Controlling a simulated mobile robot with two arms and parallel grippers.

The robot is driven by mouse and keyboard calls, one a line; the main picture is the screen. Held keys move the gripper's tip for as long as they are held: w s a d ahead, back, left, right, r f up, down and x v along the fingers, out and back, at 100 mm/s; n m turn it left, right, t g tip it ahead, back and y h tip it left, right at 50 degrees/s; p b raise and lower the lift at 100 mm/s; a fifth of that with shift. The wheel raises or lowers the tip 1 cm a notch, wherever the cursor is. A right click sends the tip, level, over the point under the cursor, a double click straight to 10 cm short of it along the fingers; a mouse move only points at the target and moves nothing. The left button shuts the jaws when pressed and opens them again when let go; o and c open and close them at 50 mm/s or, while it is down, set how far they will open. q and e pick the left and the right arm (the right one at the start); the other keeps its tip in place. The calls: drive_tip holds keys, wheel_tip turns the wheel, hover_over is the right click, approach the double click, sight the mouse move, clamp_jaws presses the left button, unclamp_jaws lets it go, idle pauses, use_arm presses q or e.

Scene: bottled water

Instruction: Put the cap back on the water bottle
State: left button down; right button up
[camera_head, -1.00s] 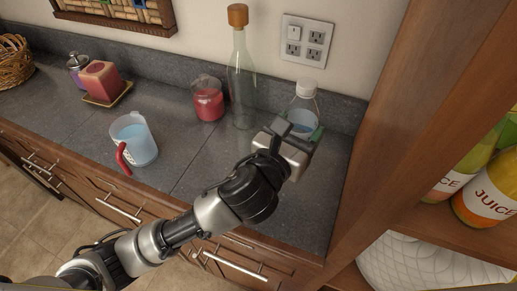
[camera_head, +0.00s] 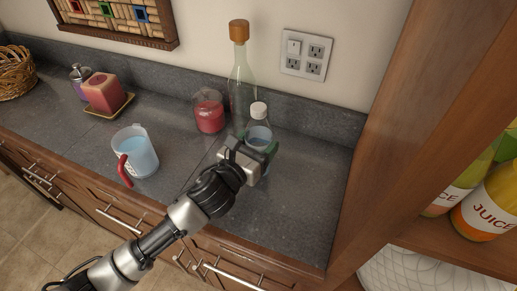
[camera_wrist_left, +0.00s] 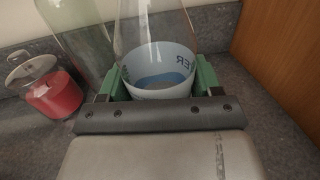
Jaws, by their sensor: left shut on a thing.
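A clear water bottle (camera_head: 257,133) with a white and blue label stands upright near the back of the grey counter, its label close up in the left wrist view (camera_wrist_left: 160,72). A white cap (camera_head: 259,110) shows on top of its neck; I cannot tell whether it is screwed tight. My left gripper (camera_head: 262,152), with green finger pads, is shut on the bottle's lower body, one finger on each side in the left wrist view (camera_wrist_left: 158,88). I cannot tell whether the bottle touches the counter. My right gripper is not in view.
A tall corked glass bottle (camera_head: 241,80) stands just behind left of the water bottle, beside a red jar (camera_head: 209,111). A measuring cup (camera_head: 140,155) with a red handle and a red candle (camera_head: 104,93) are further left. The counter's right part is clear up to the wooden cabinet (camera_head: 400,110).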

use_arm(q)
wheel_tip(320, 180, down, 3)
drive_tip(key=shift+r, duration=0.2)
drive_tip(key=shift+f, duration=0.2)
drive_tip(key=shift+c, duration=0.9)
unclamp_jaws()
